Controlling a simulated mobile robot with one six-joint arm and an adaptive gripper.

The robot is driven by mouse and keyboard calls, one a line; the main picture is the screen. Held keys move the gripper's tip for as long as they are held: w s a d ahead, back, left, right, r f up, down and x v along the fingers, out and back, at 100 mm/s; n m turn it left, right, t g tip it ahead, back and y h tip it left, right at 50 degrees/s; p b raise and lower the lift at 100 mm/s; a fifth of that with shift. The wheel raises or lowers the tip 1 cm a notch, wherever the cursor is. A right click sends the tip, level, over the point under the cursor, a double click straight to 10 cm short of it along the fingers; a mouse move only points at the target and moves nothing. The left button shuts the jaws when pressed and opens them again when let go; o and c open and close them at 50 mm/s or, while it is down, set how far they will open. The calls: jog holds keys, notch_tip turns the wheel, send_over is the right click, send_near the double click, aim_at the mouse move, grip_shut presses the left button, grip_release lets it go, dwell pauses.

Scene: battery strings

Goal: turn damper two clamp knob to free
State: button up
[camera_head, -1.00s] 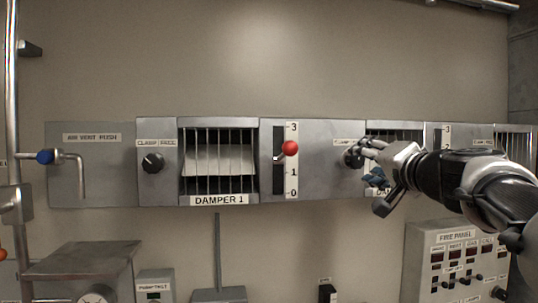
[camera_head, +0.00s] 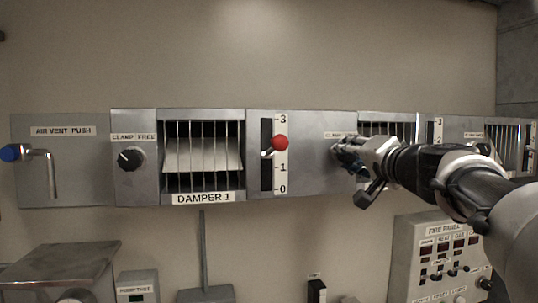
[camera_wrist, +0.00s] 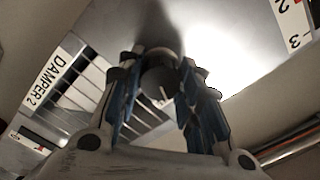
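The damper two clamp knob (camera_wrist: 158,82) is a dark round knob with a white pointer mark, seen between my fingers in the wrist view. The DAMPER 2 label (camera_wrist: 48,78) and its grille (camera_wrist: 85,88) are left of it there. My gripper (camera_wrist: 162,70) has one finger on each side of the knob, with the fingertips close against its sides, and appears shut on it. In the head view my gripper (camera_head: 344,150) reaches the panel from the right and hides the knob and part of its CLAMP/FREE label (camera_head: 340,135).
Left of my gripper are a lever with a red ball (camera_head: 280,143), the DAMPER 1 grille (camera_head: 202,150) and its clamp knob (camera_head: 131,158). A blue-ended air vent handle (camera_head: 12,153) is at far left. The fire panel (camera_head: 440,255) stands below my arm.

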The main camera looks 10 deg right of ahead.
jog(key=c, duration=0.5)
jog(key=shift+m, duration=0.3)
jog(key=shift+f+m+b, duration=0.1)
jog(key=shift+m+b, duration=0.45)
jog(key=shift+m, duration=0.25)
jog(key=m, duration=0.3)
jog(key=shift+c, duration=0.2)
